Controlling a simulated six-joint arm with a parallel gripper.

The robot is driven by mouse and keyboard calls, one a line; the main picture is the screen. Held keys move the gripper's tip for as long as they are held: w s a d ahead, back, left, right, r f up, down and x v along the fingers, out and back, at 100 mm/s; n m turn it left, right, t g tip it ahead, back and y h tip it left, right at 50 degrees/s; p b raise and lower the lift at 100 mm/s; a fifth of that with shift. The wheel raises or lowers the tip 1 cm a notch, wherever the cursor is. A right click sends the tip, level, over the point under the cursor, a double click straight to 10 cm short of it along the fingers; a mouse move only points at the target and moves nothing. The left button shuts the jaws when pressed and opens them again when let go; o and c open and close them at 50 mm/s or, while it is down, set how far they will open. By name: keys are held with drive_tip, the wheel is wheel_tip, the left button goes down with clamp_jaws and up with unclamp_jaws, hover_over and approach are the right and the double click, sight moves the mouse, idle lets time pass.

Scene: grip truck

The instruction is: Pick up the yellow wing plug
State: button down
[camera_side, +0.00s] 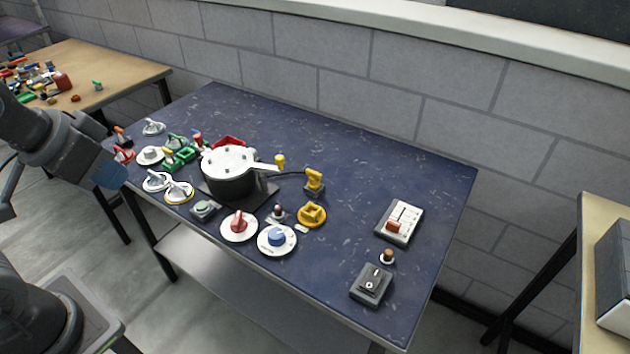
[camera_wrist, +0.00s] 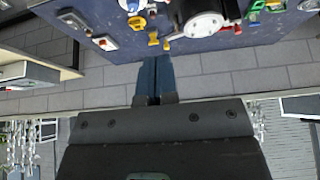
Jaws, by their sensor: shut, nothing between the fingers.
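Several yellow pieces are on the dark blue table, and I cannot tell for sure which is the wing plug. A yellow piece with a round base (camera_side: 312,214) sits right of the pot. A yellow upright piece on a dark base (camera_side: 314,180) stands behind it. A small yellow piece (camera_side: 280,160) stands beside the pot handle. These also show near the top of the wrist view, around the yellow piece (camera_wrist: 153,39). My gripper (camera_side: 112,172) is beyond the table's left edge, apart from all of them. Its blue fingers (camera_wrist: 155,78) are together and empty.
A black pot with a white lid (camera_side: 230,170) stands mid-table. Several knobs, valves and switches crowd the left and front, including a red knob (camera_side: 239,225) and blue knob (camera_side: 277,238). A switch box (camera_side: 371,285) is at front right. The table's back right is clear, before a grey wall.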

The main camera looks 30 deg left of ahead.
drive_tip(key=c, duration=0.8)
unclamp_jaws()
drive_tip(key=w+r+n+g, duration=0.1)
drive_tip(key=w+r+n, duration=0.4)
drive_tip(key=w, duration=0.6)
drive_tip(key=n+g, duration=0.5)
drive_tip(key=n, duration=0.8)
hover_over(314, 172)
wheel_tip(314, 172, down, 17)
wheel_tip(314, 172, down, 9)
drive_tip(key=shift+d+r, duration=0.1)
drive_tip(key=shift+r, duration=0.1)
drive_tip(key=shift+f, duration=2.85)
